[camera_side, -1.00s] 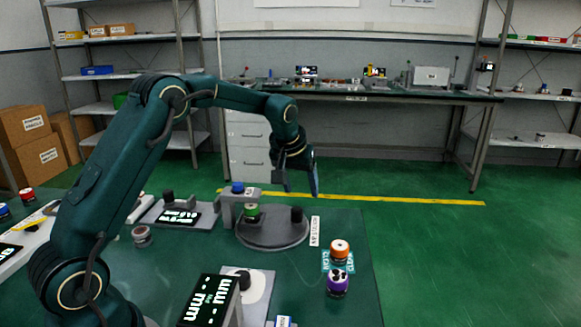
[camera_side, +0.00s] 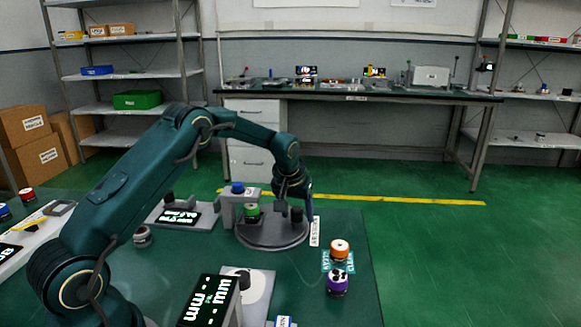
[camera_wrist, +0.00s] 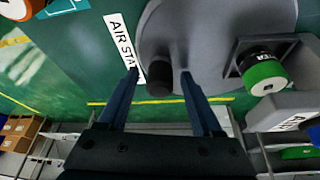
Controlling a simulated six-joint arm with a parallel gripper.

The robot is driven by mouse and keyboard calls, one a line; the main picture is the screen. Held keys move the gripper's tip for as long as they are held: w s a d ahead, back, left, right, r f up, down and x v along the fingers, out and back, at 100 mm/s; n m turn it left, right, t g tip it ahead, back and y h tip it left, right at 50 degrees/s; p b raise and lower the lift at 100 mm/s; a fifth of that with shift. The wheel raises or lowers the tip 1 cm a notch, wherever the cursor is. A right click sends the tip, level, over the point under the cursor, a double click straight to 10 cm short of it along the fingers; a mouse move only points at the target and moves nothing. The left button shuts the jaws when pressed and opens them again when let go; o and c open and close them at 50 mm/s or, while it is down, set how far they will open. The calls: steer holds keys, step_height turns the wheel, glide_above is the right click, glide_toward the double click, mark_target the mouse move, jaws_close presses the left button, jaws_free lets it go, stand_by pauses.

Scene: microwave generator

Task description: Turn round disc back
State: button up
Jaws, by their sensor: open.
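The round grey disc (camera_side: 272,236) lies flat on the green table. It carries a black upright knob (camera_side: 296,214) near its right edge and a green-and-black cylinder (camera_side: 251,212) at its left side, under a grey bracket. My gripper (camera_side: 303,212) is low at the disc's right side, around or just above the knob. In the wrist view the disc (camera_wrist: 215,25) fills the upper middle. My gripper (camera_wrist: 160,82) is open there, with one finger on each side of the black knob (camera_wrist: 159,78). Whether the fingers touch the knob cannot be told.
The grey bracket with a blue top (camera_side: 237,189) stands at the disc's back left. A white label strip (camera_side: 315,231) lies right of the disc. Orange (camera_side: 340,249) and purple (camera_side: 337,283) cylinders stand at the front right. A display box (camera_side: 208,300) is in front.

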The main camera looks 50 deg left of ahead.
jaws_close()
stand_by(1.3)
